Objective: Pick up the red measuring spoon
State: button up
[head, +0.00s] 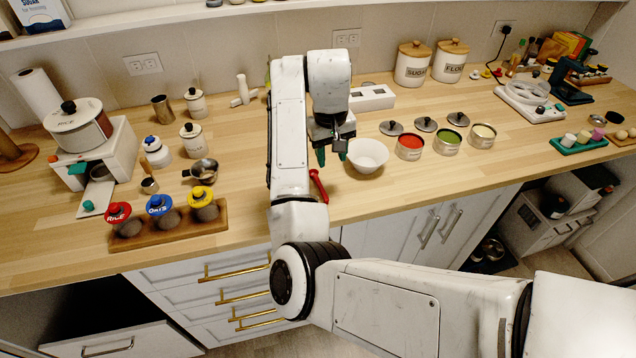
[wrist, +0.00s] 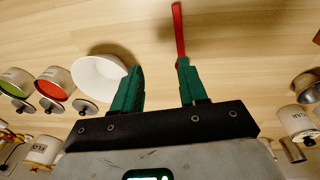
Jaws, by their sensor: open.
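The red measuring spoon (head: 319,186) lies on the wooden counter near its front edge, left of the white bowl (head: 366,155). In the wrist view the spoon (wrist: 178,28) points up the picture, and its lower end meets the tip of the right green finger. I cannot tell whether they touch. My gripper (head: 331,158) is over the counter behind the spoon, between it and the bowl. The wrist view shows my gripper (wrist: 156,74) open, with only bare counter between its fingers. One end of the spoon is partly hidden by the finger.
The white bowl (wrist: 98,78) is close beside the left finger in the wrist view. Open cans, including a red one (head: 409,147), stand to the right. A wooden rack (head: 160,238) with lidded jars is at the left. The counter just left of the spoon is clear.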

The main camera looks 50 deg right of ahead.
jog(key=w+a+r+y, duration=0.1)
jog(key=w+a, duration=0.1)
jog(key=b, duration=0.2)
send_over(320, 184)
notch_tip(320, 184, down, 5)
jog(key=shift+s+a+r, duration=0.1)
jog(key=shift+s+a, duration=0.05)
jog(key=shift+f+p, duration=0.4)
jog(key=shift+f, duration=2.3)
jog(key=shift+c, duration=0.4)
grip_shut()
